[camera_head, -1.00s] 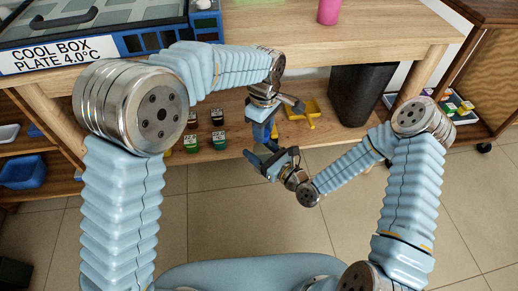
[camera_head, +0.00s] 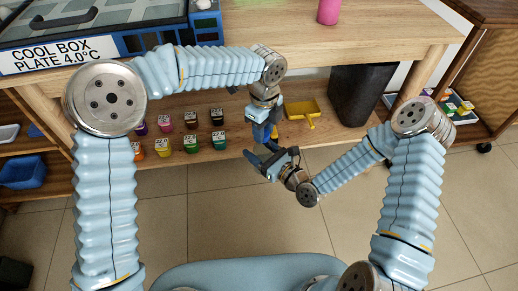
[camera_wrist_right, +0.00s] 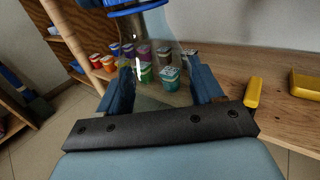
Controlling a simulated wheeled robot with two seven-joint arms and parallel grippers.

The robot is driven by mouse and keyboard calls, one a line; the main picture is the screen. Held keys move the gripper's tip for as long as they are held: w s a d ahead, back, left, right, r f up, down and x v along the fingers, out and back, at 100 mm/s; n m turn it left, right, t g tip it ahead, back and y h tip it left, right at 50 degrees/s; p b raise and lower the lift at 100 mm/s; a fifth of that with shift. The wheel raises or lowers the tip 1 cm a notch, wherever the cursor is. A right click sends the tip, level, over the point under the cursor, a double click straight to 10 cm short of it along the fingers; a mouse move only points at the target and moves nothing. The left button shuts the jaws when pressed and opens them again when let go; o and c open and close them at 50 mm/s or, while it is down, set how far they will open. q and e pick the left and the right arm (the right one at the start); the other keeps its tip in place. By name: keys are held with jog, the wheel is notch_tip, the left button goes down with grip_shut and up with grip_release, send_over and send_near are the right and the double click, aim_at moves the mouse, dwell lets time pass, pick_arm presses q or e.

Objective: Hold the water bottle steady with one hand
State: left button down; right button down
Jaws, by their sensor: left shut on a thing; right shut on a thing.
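The clear water bottle (camera_wrist_right: 148,98) stands between my right gripper's two blue fingers in the right wrist view, with a blue ring (camera_wrist_right: 140,8) at its top. Jars on the shelf show through its wall. In the head view my right gripper (camera_head: 268,158) is shut on the bottle, which is small and mostly hidden there. My left gripper (camera_head: 263,118) is directly above the right one, shut at the bottle's upper end. Its exact contact there is hard to see.
Several coloured jars (camera_head: 192,133) stand on the lower shelf behind the grippers. A yellow dustpan-like tray (camera_head: 302,109) lies to their right, with a black bin (camera_head: 358,93) beyond. The wooden tabletop (camera_head: 400,30) overhangs the shelf. Tiled floor in front is clear.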

pick_arm(q)
jog(key=c, duration=0.7)
grip_release()
jog(key=shift+c, duration=0.2)
jog(key=shift+r, duration=2.25)
jog(key=shift+c, duration=0.3)
jog(key=n, duration=0.2)
jog(key=shift+r+n, duration=0.25)
jog(key=shift+n, duration=0.05)
jog(key=n, duration=0.2)
jog(key=r+n, duration=0.1)
jog(key=n, duration=0.4)
jog(key=r+n, duration=0.1)
jog(key=n, duration=0.5)
jog(key=r+n, duration=0.1)
jog(key=n, duration=0.2)
jog(key=shift+f, duration=0.1)
